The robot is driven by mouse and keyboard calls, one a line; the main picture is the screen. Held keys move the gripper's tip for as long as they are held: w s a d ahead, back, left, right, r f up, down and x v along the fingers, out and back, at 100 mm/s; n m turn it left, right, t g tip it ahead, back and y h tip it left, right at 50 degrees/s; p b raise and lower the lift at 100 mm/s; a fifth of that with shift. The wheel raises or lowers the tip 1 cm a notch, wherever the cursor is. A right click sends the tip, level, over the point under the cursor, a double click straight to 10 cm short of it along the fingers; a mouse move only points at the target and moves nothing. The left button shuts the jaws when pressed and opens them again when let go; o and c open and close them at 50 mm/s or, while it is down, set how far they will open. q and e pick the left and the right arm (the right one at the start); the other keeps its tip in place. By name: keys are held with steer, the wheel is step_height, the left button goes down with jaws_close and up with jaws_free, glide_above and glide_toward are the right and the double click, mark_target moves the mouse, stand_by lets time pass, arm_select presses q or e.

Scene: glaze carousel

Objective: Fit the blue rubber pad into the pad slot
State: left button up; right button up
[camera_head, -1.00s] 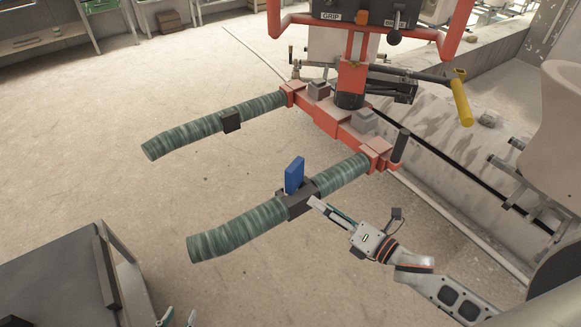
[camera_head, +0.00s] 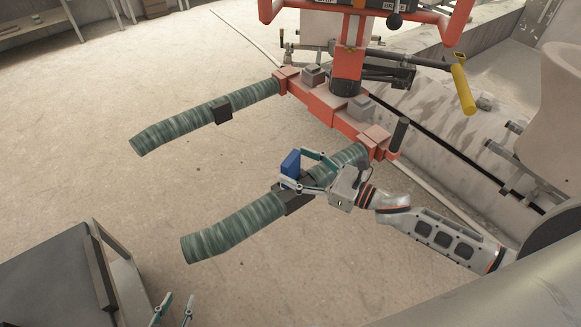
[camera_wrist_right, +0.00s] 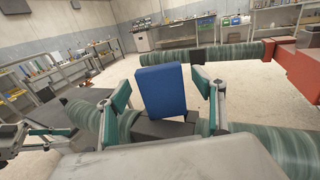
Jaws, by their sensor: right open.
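The blue rubber pad (camera_head: 290,166) stands, slightly tilted, at the black block (camera_head: 296,204) on the near green-wrapped arm. The wrist view also shows the pad (camera_wrist_right: 163,91), with its lower edge against the block's dark top (camera_wrist_right: 165,128). I cannot tell whether it sits inside a slot. My right gripper (camera_head: 296,168) is open around the pad. In the right wrist view its teal-padded fingers (camera_wrist_right: 162,88) stand on either side with gaps. My left gripper (camera_head: 172,308) is open and empty at the bottom edge of the head view.
A second green-wrapped arm (camera_head: 180,124) with a black block (camera_head: 222,110) lies farther back. Both arms join an orange frame (camera_head: 330,112). A yellow-handled lever (camera_head: 462,90) is at the right. A dark-topped table (camera_head: 45,275) is at lower left. Open floor lies between.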

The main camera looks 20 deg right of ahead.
steer(key=shift+x, duration=1.3)
steer(key=c, duration=1.4)
arm_select(q)
steer(key=shift+w+r, duration=0.15)
steer(key=shift+r, duration=0.2)
arm_select(e)
steer(key=shift+r, duration=0.15)
